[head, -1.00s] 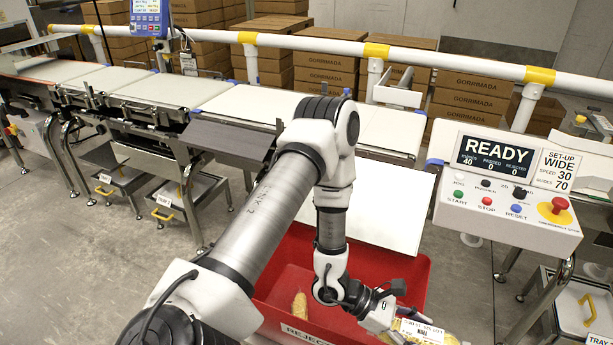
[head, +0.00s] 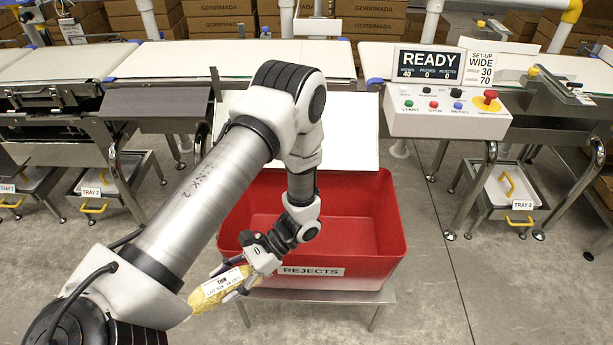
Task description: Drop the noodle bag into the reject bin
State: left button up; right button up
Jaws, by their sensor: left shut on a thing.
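The noodle bag (head: 205,297) is a yellow packet with a white printed label. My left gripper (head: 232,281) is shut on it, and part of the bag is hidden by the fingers. The red reject bin (head: 372,262) stands on a low grey stand, with a REJECTS label (head: 311,271) on its front wall. The gripper and the bag are in front of the bin's front left corner in the picture, outside its opening. My left arm hides the left part of the bin's interior. My right gripper is not in view.
A white sloping plate (head: 345,135) leads from the belt down to the bin's back edge. Trays stand under the line on both sides. The floor at front right is clear.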

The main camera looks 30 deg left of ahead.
pick_arm(q)
jog(key=w+a+f+m+t+y, duration=0.1)
jog(key=w+a+m+t+y, duration=0.35)
jog(key=w, duration=0.35)
jog(key=w+a+m+t+y, duration=0.3)
jog(key=w+a+m+t, duration=0.25)
jog(key=w, duration=0.25)
jog(key=w+d+r+m+t+h, duration=0.1)
jog(key=w+d+m+t, duration=0.1)
jog(key=w+m+t, duration=0.35)
jog(key=w+d+m+t+h+b, duration=0.1)
jog(key=w+d+m+t, duration=0.1)
jog(key=w, duration=0.6)
jog(key=w+d+r+m+t+h, duration=0.1)
jog(key=w+d+m+t, duration=0.25)
jog(key=w, duration=0.35)
jog(key=f+b, duration=0.1)
jog(key=f, duration=0.1)
jog(key=f+b, duration=0.1)
jog(key=f, duration=0.1)
jog(key=f+b, duration=0.1)
jog(key=shift+a+f+b, duration=0.4)
jog(key=o, duration=1.5)
jog(key=shift+c, duration=0.2)
jog(key=shift+s+d, duration=0.1)
jog(key=shift+s, duration=0.05)
